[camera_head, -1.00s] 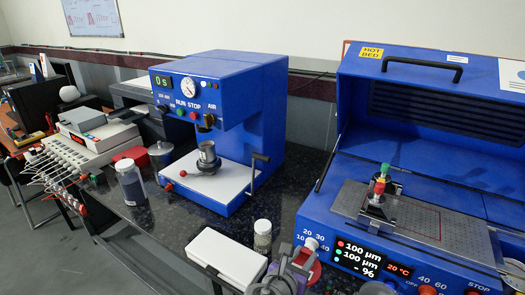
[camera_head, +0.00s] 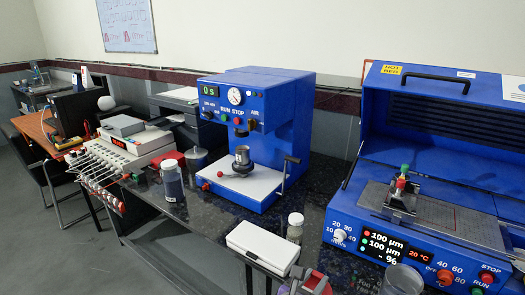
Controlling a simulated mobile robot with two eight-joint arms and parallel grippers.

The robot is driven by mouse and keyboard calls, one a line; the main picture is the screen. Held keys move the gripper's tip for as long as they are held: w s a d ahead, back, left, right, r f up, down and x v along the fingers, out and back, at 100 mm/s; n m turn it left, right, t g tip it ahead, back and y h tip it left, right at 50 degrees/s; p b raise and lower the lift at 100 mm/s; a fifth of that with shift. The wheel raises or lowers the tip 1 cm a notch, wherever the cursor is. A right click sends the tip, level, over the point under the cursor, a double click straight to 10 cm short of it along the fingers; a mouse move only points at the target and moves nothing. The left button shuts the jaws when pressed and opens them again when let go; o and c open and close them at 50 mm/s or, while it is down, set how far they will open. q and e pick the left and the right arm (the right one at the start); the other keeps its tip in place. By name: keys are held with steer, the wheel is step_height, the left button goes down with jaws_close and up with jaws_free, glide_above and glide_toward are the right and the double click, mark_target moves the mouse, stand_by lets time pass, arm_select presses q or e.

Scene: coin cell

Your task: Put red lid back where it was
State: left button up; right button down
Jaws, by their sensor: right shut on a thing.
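A red lid (camera_head: 319,282) shows at the bottom edge, against the fingers of my right gripper (camera_head: 304,286), which is shut on it. The gripper is mostly cut off by the frame, so the full grip is hidden. A clear round glass jar (camera_head: 402,281), with no lid visible on it, stands to the right at the bottom edge, apart from the gripper and partly cut off. My left gripper is not in view.
A white box (camera_head: 262,247) and small capped vial (camera_head: 295,227) stand left of the blue hot-bed machine (camera_head: 350,225). A blue press (camera_head: 262,120) stands behind. A dark-filled jar (camera_head: 172,183) and another red piece (camera_head: 172,157) are at left. Dark counter (camera_head: 215,220) is clear in front of the press.

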steer(key=w+d+f, duration=0.1)
steer(key=w+f, duration=0.1)
steer(key=w+d+f+n+y, duration=0.1)
steer(key=w+f, duration=0.1)
steer(key=w+d+f+n+y, duration=0.1)
steer(key=w+f, duration=0.1)
steer(key=shift+d+t, duration=0.1)
steer(key=shift+t, duration=0.3)
steer(key=shift+w+d+f+n+t+y, duration=0.25)
steer(key=shift+w+d+f+n+y, duration=0.15)
steer(key=shift+w+d, duration=0.2)
steer(key=shift+w+d+f+n+t+y, duration=0.3)
steer(key=shift+w+d+f, duration=0.15)
steer(key=shift+w+d, duration=0.15)
arm_select(q)
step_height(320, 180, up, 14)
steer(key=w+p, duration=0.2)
steer(key=p, duration=1.1)
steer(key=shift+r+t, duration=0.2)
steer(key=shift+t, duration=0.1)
arm_select(e)
step_height(320, 180, up, 13)
steer(key=shift+a+f, duration=0.2)
steer(key=shift+d, duration=0.1)
